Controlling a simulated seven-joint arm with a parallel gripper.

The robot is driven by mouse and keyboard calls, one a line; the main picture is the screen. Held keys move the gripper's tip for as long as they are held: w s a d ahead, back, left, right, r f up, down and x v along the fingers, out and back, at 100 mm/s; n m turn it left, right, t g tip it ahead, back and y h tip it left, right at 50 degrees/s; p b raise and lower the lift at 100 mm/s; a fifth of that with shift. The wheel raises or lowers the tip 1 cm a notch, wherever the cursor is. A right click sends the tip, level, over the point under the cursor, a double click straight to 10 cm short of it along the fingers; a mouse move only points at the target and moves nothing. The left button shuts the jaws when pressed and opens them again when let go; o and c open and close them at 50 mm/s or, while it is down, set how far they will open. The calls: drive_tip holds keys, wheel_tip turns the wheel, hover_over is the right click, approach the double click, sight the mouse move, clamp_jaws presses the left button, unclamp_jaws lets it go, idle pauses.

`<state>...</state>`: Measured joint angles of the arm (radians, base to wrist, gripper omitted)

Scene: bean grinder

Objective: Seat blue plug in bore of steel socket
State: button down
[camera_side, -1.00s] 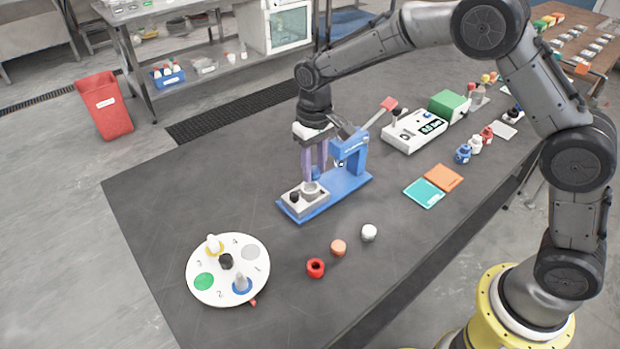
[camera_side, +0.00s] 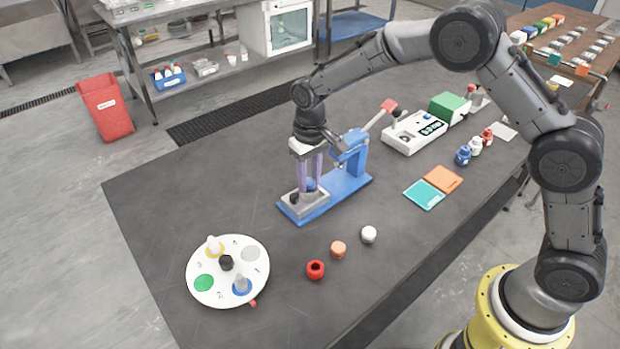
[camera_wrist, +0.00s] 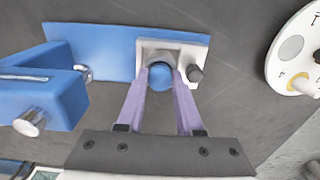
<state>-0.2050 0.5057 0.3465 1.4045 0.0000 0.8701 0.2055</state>
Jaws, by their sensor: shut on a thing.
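The blue plug (camera_wrist: 160,78) is between the purple fingers of my gripper (camera_wrist: 160,72) in the wrist view. In the side view my gripper (camera_side: 310,184) points down over the grey steel socket block (camera_side: 306,202), shut on the plug (camera_side: 310,185). The socket block also shows in the wrist view (camera_wrist: 184,50), on the blue base plate. The plug is over or in the bore; its lower end and the bore are hidden, so I cannot tell how deep it sits.
A blue press (camera_side: 352,155) with a red-tipped lever stands on the same base, close behind my gripper. A dark knob (camera_wrist: 195,73) rises from the block beside the plug. A white numbered turntable (camera_side: 212,292) is at front left.

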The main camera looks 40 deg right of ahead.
sight(310, 182)
drive_tip(key=shift+s+f, duration=0.2)
drive_tip(key=shift+f, duration=0.4)
drive_tip(key=shift+s+f, duration=0.15)
drive_tip(key=shift+f, duration=0.4)
drive_tip(key=c, duration=0.8)
unclamp_jaws()
drive_tip(key=shift+c, duration=0.2)
wheel_tip(310, 182, up, 13)
drive_tip(key=s+d+r+t, duration=0.1)
drive_tip(key=s+d+r, duration=0.3)
drive_tip(key=s+r, duration=0.3)
drive_tip(key=s+d+t, duration=0.2)
drive_tip(key=s+d, duration=0.1)
drive_tip(key=s, duration=0.9)
drive_tip(key=s+d+r+t, duration=0.1)
drive_tip(key=s+d+t, duration=0.1)
drive_tip(key=s, duration=1)
drive_tip(key=shift+d+r, duration=0.2)
drive_tip(key=shift+d, duration=0.3)
